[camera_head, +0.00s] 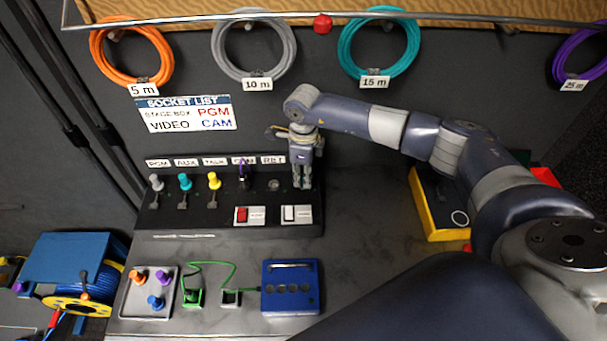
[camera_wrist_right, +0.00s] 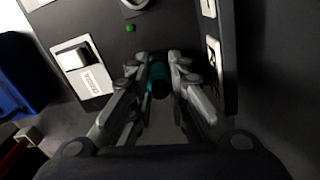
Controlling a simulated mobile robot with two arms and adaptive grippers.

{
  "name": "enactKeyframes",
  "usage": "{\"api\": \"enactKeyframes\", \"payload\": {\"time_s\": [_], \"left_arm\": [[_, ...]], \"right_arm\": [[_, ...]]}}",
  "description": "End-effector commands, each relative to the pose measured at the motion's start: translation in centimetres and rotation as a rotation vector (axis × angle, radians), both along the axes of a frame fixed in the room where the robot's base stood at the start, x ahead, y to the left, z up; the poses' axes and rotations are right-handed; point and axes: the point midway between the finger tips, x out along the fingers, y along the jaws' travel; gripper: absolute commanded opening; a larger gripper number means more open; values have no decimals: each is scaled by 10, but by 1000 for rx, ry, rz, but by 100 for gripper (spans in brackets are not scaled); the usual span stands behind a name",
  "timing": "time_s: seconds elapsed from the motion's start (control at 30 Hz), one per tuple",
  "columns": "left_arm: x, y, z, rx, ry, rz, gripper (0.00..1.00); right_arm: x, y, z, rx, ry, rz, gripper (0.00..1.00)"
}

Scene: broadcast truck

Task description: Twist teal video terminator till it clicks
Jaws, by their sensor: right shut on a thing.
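The teal video terminator (camera_wrist_right: 157,76) is a small teal piece with a dark end, between the fingers of my right gripper (camera_wrist_right: 160,72) in the right wrist view. The right gripper is shut on it. In the head view my right gripper (camera_head: 302,184) points down at the right end of the black socket panel (camera_head: 225,222), right of the RET socket (camera_head: 273,184). Its fingers hide the terminator there, and I cannot tell how far it is seated. A green light (camera_wrist_right: 130,28) shows near it in the wrist view. My left gripper is not in view.
Grey, teal (camera_head: 185,182), yellow and purple plugs stand in the panel. Red (camera_head: 243,214) and white (camera_head: 290,213) switches sit at its front. A blue box (camera_head: 290,287), a plug tray (camera_head: 133,300) and a yellow-edged case (camera_head: 437,215) are nearby. Coiled cables hang behind.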

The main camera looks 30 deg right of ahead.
Motion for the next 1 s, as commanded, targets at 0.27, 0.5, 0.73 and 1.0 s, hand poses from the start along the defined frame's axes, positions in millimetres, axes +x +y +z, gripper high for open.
{"api": "enactKeyframes", "payload": {"time_s": [0.27,0.5,0.73,1.0], "left_arm": [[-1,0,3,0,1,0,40],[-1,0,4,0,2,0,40],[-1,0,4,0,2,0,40],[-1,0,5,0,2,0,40]], "right_arm": [[-1,-1,-1,-2,2,-180,0],[0,-1,-1,-3,1,-301,0],[-1,-1,-1,-2,2,-307,0],[0,-1,-1,-1,1,-365,40]]}}
